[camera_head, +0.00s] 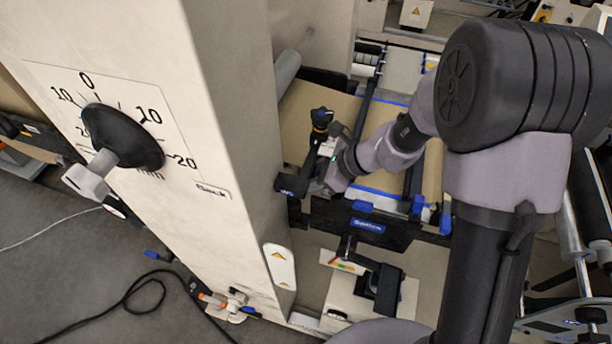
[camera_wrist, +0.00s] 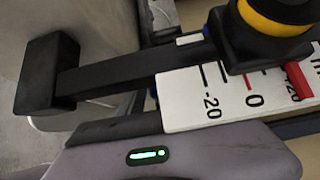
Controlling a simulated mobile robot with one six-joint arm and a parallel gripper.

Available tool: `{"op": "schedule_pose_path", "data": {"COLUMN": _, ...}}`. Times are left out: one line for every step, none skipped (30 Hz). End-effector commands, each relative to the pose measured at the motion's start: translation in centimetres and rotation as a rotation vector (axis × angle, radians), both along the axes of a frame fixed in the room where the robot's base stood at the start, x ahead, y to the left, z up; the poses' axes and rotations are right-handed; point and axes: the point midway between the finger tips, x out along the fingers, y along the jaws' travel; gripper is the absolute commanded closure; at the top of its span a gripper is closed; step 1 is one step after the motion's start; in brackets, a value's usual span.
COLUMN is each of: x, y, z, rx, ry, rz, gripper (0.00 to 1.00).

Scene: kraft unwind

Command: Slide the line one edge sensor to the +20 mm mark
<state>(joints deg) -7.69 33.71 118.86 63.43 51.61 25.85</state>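The edge sensor has a black knob with a yellow ring (camera_wrist: 275,18), which also shows in the head view (camera_head: 321,118). A black bar (camera_wrist: 135,68) runs left from under it to a black block (camera_wrist: 48,75). A white scale (camera_wrist: 190,108) below the knob reads -20, 0 and +20 from left to right. A thick red bar (camera_wrist: 298,82) lies against the +20 figure and partly covers it; the exact alignment is hard to tell. My gripper (camera_head: 328,160) is beside the sensor. Its grey body with a green light fills the wrist view's bottom; its fingers are not clear.
A cream machine column (camera_head: 215,110) with a dial and black knob (camera_head: 122,137) stands left of my arm. Brown kraft web (camera_head: 300,105) runs behind the sensor. A black labelled beam (camera_head: 362,226) and a lower white unit (camera_head: 350,300) lie in front.

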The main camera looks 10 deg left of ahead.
Motion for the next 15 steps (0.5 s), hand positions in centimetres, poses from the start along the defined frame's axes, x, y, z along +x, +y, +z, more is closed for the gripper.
{"op": "schedule_pose_path", "data": {"x": 0.0, "y": 0.0, "z": 0.0, "rx": 0.0, "ry": 0.0, "rz": 0.0, "gripper": 0.6}}
{"op": "schedule_pose_path", "data": {"x": 0.0, "y": 0.0, "z": 0.0, "rx": 0.0, "ry": 0.0, "rz": 0.0, "gripper": 0.6}}
{"op": "schedule_pose_path", "data": {"x": 0.0, "y": 0.0, "z": 0.0, "rx": 0.0, "ry": 0.0, "rz": 0.0, "gripper": 0.6}}
{"op": "schedule_pose_path", "data": {"x": 0.0, "y": 0.0, "z": 0.0, "rx": 0.0, "ry": 0.0, "rz": 0.0, "gripper": 0.6}}
{"op": "schedule_pose_path", "data": {"x": 0.0, "y": 0.0, "z": 0.0, "rx": 0.0, "ry": 0.0, "rz": 0.0, "gripper": 0.6}}
{"op": "schedule_pose_path", "data": {"x": 0.0, "y": 0.0, "z": 0.0, "rx": 0.0, "ry": 0.0, "rz": 0.0, "gripper": 0.6}}
{"op": "schedule_pose_path", "data": {"x": 0.0, "y": 0.0, "z": 0.1, "rx": 0.001, "ry": 0.0, "rz": 0.0, "gripper": 0.6}}
{"op": "schedule_pose_path", "data": {"x": 0.0, "y": -0.1, "z": 0.2, "rx": 0.001, "ry": -0.001, "rz": -0.001, "gripper": 0.6}}
{"op": "schedule_pose_path", "data": {"x": 0.0, "y": -0.4, "z": 0.5, "rx": 0.001, "ry": -0.002, "rz": -0.001, "gripper": 0.6}}
{"op": "schedule_pose_path", "data": {"x": 0.0, "y": -0.6, "z": 0.8, "rx": 0.001, "ry": -0.002, "rz": -0.002, "gripper": 0.6}}
{"op": "schedule_pose_path", "data": {"x": 0.0, "y": -0.9, "z": 1.1, "rx": 0.002, "ry": -0.002, "rz": -0.003, "gripper": 0.6}}
{"op": "schedule_pose_path", "data": {"x": -0.1, "y": -1.4, "z": 1.7, "rx": 0.002, "ry": -0.002, "rz": -0.001, "gripper": 0.6}}
{"op": "schedule_pose_path", "data": {"x": -0.1, "y": -1.9, "z": 2.2, "rx": 0.002, "ry": -0.002, "rz": -0.004, "gripper": 0.6}}
{"op": "schedule_pose_path", "data": {"x": -0.2, "y": -2.4, "z": 2.7, "rx": 0.001, "ry": -0.002, "rz": -0.004, "gripper": 0.6}}
{"op": "schedule_pose_path", "data": {"x": -0.3, "y": -3.1, "z": 3.4, "rx": 0.002, "ry": -0.002, "rz": -0.004, "gripper": 0.6}}
